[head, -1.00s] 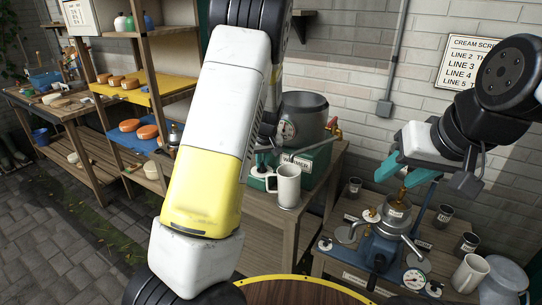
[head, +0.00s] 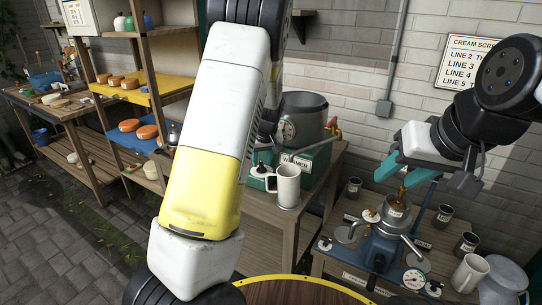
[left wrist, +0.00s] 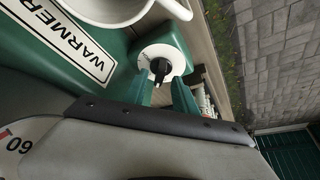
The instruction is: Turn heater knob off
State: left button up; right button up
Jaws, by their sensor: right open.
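The heater knob is a black pointer on a white round dial (left wrist: 160,65) on the green warmer base (left wrist: 85,45), beside its WARMER label. In the left wrist view my left gripper (left wrist: 163,92) has two teal fingers apart, close to the dial, with the black pointer just beyond the gap between them. I see no clear grip on it. In the head view the knob (head: 261,170) shows small at the base's front left corner, and my left arm hides most of that gripper. My right gripper (head: 405,172) is open above the blue separator (head: 378,250).
A white mug (head: 288,187) stands close beside the knob. A grey pot with a gauge (head: 304,118) sits on the warmer. A brown stem (head: 404,195) stands at the separator bowl. Dark cups and another white mug (head: 469,273) surround the separator.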

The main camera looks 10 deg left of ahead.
pick_arm(q)
jog(key=v, duration=0.6)
jog(key=shift+r, duration=0.35)
jog(key=shift+s+d, duration=0.1)
jog(key=shift+s, duration=0.05)
jog(key=s+d+r+m+h, duration=0.1)
jog(key=s+r, duration=0.4)
jog(key=s, duration=0.5)
jog(key=s+d+r+m+t+h, duration=0.1)
jog(key=s+r+m, duration=0.2)
jog(key=s, duration=0.7)
jog(key=s+d+r+m+t+h, duration=0.1)
jog(key=s+r+h, duration=0.1)
jog(key=s+r, duration=0.5)
jog(key=s, duration=0.3)
jog(key=shift+s+m, duration=0.25)
jog(key=shift+m, duration=0.15)
